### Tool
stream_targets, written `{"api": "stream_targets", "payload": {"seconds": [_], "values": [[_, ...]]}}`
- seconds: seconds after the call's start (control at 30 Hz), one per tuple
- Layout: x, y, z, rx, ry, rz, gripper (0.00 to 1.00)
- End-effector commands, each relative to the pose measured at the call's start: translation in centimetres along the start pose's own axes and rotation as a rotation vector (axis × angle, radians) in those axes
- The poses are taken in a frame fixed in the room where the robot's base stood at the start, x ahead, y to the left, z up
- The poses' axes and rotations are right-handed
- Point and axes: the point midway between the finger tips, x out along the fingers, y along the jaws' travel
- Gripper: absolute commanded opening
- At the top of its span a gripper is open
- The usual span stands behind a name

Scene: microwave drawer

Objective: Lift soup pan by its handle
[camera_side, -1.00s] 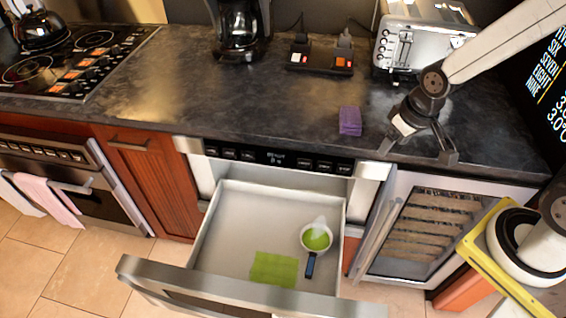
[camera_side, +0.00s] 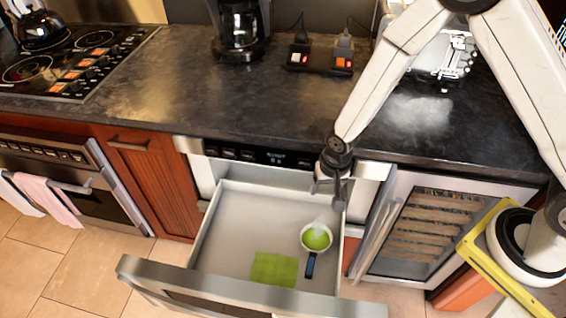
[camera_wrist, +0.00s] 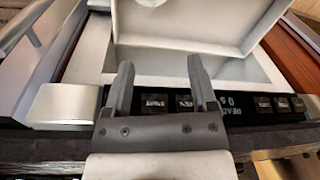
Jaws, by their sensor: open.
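The soup pan (camera_side: 316,239) stands in the open microwave drawer (camera_side: 225,243), near its right wall. It is small and white with green contents and a pale plume above it. Its dark blue handle (camera_side: 310,266) points toward the drawer front. My gripper (camera_side: 329,193) is open and empty, above the back right of the drawer, behind and higher than the pan. The wrist view shows both fingers of my gripper (camera_wrist: 160,78) apart with nothing between them. The wrist view shows part of the drawer interior (camera_wrist: 190,25); the pan's handle is not visible there.
A green cloth or mat (camera_side: 273,268) lies on the drawer floor left of the handle. The control panel (camera_side: 265,156) and counter edge are close behind my gripper. The glass-doored cooler (camera_side: 435,222) stands to the right. The left part of the drawer is clear.

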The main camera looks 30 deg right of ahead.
Motion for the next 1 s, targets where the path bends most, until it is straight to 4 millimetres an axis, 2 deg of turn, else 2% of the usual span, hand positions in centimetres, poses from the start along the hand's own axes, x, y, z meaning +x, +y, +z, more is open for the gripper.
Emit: {"api": "stream_targets", "payload": {"seconds": [0.03, 0.3, 0.6, 0.8, 1.0], "values": [[1.3, -0.4, 0.5, 0.019, -0.009, 0.006, 0.74], [7.8, -2.0, 2.9, 0.144, -0.035, 0.030, 0.74], [15.0, -2.4, 6.5, 0.283, -0.055, 0.063, 0.74], [18.4, -2.1, 8.6, 0.351, -0.061, 0.079, 0.74], [19.5, -2.0, 9.2, 0.377, -0.061, 0.083, 0.74]]}}
